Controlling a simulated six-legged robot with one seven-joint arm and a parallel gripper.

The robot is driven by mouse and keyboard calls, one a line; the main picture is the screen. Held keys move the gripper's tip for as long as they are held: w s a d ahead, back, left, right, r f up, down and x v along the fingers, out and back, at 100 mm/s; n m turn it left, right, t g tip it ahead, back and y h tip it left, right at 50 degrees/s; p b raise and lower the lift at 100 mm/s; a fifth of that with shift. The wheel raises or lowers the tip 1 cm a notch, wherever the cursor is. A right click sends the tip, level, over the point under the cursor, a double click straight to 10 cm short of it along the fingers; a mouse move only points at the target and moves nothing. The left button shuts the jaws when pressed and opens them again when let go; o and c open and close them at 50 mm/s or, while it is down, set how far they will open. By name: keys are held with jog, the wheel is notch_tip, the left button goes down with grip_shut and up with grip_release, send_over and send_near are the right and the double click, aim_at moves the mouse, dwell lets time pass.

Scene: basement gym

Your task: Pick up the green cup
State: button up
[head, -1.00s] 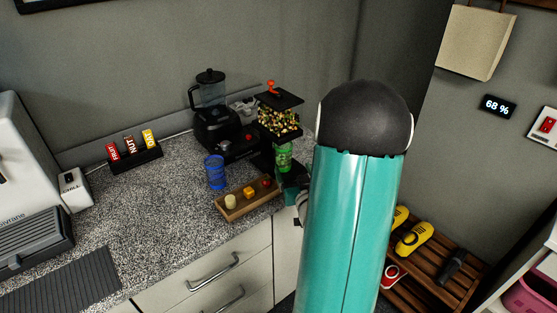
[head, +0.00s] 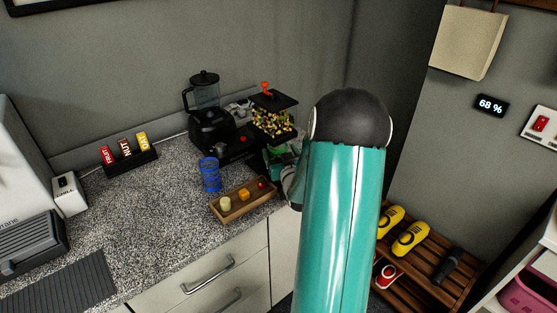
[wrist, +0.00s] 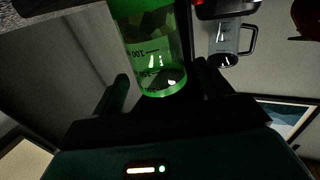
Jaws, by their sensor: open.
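The green cup (wrist: 150,52) is translucent with dark measuring marks. In the wrist view it stands between the two fingers of my gripper (wrist: 160,85), with a gap showing toward each finger. In the head view the green cup (head: 278,154) shows only in part below the dispenser, mostly hidden by my gripper (head: 281,168) at the counter's edge.
A dispenser (head: 273,121) of colourful pieces stands over the cup. A blue cup (head: 210,174) and a wooden tray (head: 233,211) with small blocks stand left of my gripper. Bare counter (head: 150,220) lies further left.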

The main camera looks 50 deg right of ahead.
jog(key=c, duration=1.1)
jog(key=shift+r, duration=0.35)
